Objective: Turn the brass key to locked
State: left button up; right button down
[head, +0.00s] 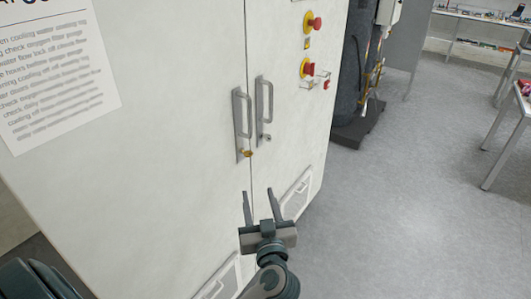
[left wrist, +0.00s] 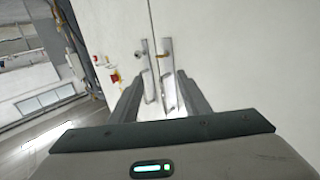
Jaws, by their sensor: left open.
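A small brass key (head: 247,153) sits in the lock at the lower end of the left door handle (head: 242,125) on a white cabinet. Its bow looks roughly sideways, but it is too small to read the turn exactly. It also shows in the left wrist view as a brass spot (left wrist: 162,55). My left gripper (head: 258,192) is open and empty, its two fingers pointing up toward the handles. It is below the key and apart from it. In the left wrist view the handles and key appear between the fingers (left wrist: 158,80). My right gripper is not visible.
The right door handle (head: 264,97) with a silver lock stands close beside the left one. Red emergency knobs (head: 308,68) are on the cabinet's right side. A vent (head: 297,193) is low on the door. Grey floor (head: 410,190) to the right is clear.

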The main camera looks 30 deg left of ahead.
aim_at(248, 154)
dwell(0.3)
pick_arm(q)
jog(key=p+x, duration=0.2)
jog(key=x, duration=1.5)
jog(key=shift+a+p, duration=0.25)
jog(key=shift+p, duration=0.15)
jog(key=shift+w, duration=0.1)
jog(key=shift+f, duration=0.1)
jog(key=c, duration=1)
